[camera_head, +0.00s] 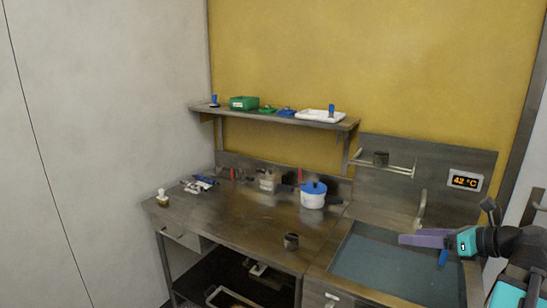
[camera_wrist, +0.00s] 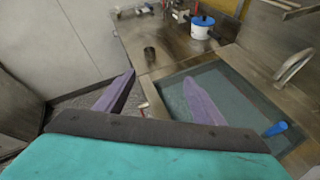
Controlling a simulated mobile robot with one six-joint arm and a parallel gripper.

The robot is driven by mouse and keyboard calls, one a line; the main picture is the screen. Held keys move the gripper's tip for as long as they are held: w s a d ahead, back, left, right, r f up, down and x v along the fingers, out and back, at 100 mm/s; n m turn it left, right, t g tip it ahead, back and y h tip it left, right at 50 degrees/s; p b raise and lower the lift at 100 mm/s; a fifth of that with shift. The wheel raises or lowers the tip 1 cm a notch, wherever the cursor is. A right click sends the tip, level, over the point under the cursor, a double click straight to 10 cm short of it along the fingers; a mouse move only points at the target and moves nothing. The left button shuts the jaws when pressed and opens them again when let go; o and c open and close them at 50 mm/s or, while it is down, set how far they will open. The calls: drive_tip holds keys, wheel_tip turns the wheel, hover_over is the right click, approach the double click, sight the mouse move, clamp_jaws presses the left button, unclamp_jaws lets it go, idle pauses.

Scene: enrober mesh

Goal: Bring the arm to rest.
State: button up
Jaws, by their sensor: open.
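My gripper (camera_head: 405,240) is at the right in the head view, held above the water-filled sink (camera_head: 362,270). In the wrist view its two purple fingers (camera_wrist: 160,97) are spread wide apart with nothing between them. The left finger is over the floor and counter edge, and the right finger is over the sink (camera_wrist: 232,92). My arm comes in from the right edge of the head view.
A blue-handled object (camera_head: 443,258) is at the sink's right side, close below my gripper. The tap (camera_head: 422,208) rises behind the sink. A dark cup (camera_head: 291,241) and a white pot with a blue lid (camera_head: 313,198) stand on the counter. A shelf (camera_head: 285,117) holds trays.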

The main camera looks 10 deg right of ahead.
drive_tip(key=w+a+f+n+g+y, duration=0.2)
drive_tip(key=w+a+f+g, duration=0.15)
drive_tip(key=a+f, duration=0.95)
drive_tip(key=w+a+f+n+g+y, duration=0.15)
drive_tip(key=a+f+g, duration=0.25)
drive_tip(key=a+f, duration=0.9)
drive_tip(key=s+a+f+n+g, duration=0.2)
drive_tip(key=a+f, duration=0.1)
drive_tip(key=f, duration=0.4)
drive_tip(key=s+a+f+n+g, duration=0.1)
drive_tip(key=s+a+f+n, duration=0.15)
drive_tip(key=f, duration=0.45)
drive_tip(key=s+a+f+n+g+h, duration=0.2)
drive_tip(key=s+a+f+n+g, duration=0.15)
drive_tip(key=s+f, duration=0.5)
drive_tip(key=s+a+f+n+g+h, duration=0.25)
drive_tip(key=s+a+f+n, duration=0.2)
drive_tip(key=s+f, duration=0.4)
drive_tip(key=s+d+f+n+h, duration=0.5)
drive_tip(key=s+d+f+n, duration=0.2)
drive_tip(key=n, duration=1)
drive_tip(key=shift+d+f+g, duration=0.35)
drive_tip(key=shift+d+f, duration=0.05)
drive_tip(key=shift+f, duration=0.15)
drive_tip(key=shift+s, duration=0.1)
